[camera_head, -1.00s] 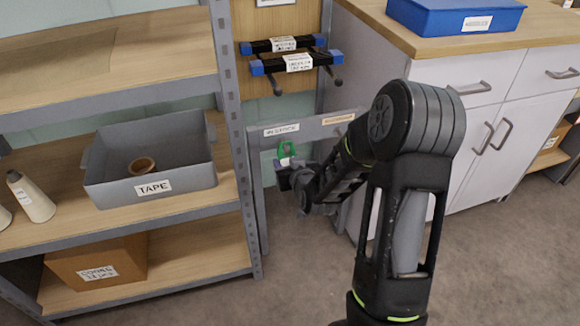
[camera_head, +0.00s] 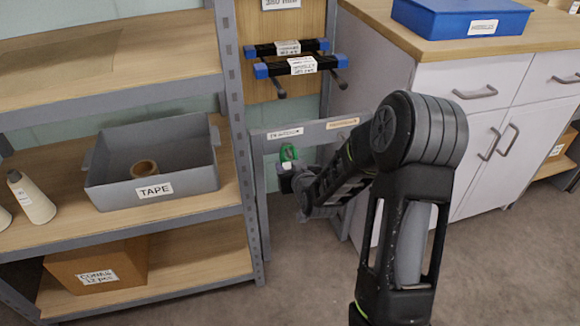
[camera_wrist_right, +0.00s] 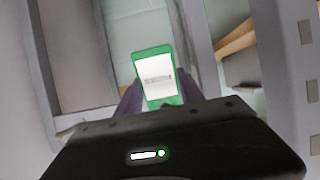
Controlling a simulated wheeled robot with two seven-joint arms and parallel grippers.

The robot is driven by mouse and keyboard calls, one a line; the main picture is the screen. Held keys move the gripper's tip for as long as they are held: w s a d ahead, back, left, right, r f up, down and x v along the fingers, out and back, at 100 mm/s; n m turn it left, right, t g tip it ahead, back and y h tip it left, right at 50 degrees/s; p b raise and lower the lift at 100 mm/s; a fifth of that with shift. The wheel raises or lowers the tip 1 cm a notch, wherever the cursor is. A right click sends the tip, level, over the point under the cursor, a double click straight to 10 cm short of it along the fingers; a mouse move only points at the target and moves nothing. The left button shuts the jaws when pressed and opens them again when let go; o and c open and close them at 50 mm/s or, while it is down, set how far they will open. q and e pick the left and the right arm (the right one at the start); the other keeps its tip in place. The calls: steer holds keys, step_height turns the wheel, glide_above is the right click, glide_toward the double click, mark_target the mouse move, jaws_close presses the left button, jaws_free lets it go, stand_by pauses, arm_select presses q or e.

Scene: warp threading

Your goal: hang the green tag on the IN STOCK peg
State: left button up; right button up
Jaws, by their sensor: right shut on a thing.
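The green tag (camera_head: 288,153) is held by my right gripper (camera_head: 285,170), just below the rail label that seems to read IN STOCK (camera_head: 285,134). In the right wrist view the tag (camera_wrist_right: 157,76), green-edged with a white label, stands upright between the two fingers of my right gripper (camera_wrist_right: 160,98), which are shut on it. The IN STOCK peg itself cannot be made out; the tag and gripper may hide it. I cannot tell whether the tag touches a peg. My left gripper is not in view.
The grey rail frame (camera_head: 310,131) carries a second, tan label (camera_head: 342,123) to the right. A grey shelf unit (camera_head: 240,120) with a TAPE bin (camera_head: 205,180) stands left. Two blue-ended bars (camera_head: 290,66) hang above. A white cabinet (camera_head: 460,125) stands right.

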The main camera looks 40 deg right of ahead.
steer(key=o, duration=1.9)
steer(key=shift+f, duration=0.1)
step_height(320, 180, down, 11)
steer(key=b, duration=1)
steer(key=shift+s, duration=0.1)
